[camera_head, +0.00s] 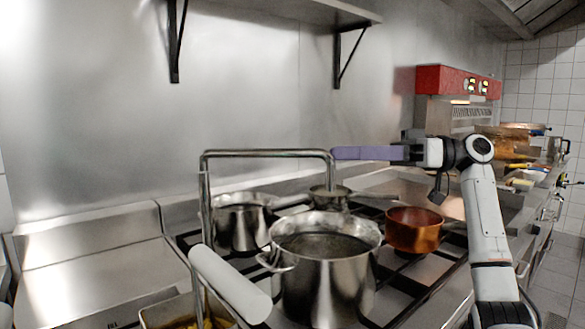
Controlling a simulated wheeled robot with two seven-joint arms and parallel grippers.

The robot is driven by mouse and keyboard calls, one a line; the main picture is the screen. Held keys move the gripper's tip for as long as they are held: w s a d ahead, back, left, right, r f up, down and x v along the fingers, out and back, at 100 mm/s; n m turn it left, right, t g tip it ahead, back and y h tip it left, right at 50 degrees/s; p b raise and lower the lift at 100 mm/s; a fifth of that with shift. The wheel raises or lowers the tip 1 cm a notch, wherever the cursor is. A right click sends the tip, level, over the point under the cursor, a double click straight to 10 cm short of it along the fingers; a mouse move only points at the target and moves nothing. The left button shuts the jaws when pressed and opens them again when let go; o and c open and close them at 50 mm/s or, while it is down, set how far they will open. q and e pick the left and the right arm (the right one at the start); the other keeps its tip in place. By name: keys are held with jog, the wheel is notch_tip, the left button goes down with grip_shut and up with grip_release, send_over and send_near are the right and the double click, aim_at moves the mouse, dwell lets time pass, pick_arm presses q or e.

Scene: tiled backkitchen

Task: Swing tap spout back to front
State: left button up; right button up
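The tap spout (266,153) is a grey metal pipe. It rises at the left, runs level to the right above the pots, and bends down at its right end over a small pan. My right gripper (335,153) reaches in from the right with long purple fingers. Its fingertips are at the bend at the spout's right end; I cannot tell whether they touch it. The fingers overlap from this side, so their gap is hidden. My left gripper is not in view.
A large steel pot (322,285) stands below the spout, with another steel pot (240,228) behind at left. A small pan (329,198) and a copper pot (413,231) also stand on the stove. A wall shelf (300,12) hangs above. Air around the spout is mostly clear.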

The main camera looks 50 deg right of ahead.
aim_at(293, 154)
jog(key=p+x, duration=0.2)
jog(key=x, duration=0.7)
jog(key=shift+w+a+f, duration=0.1)
jog(key=shift+w+a, duration=0.35)
jog(key=shift+w, duration=0.05)
grip_shut()
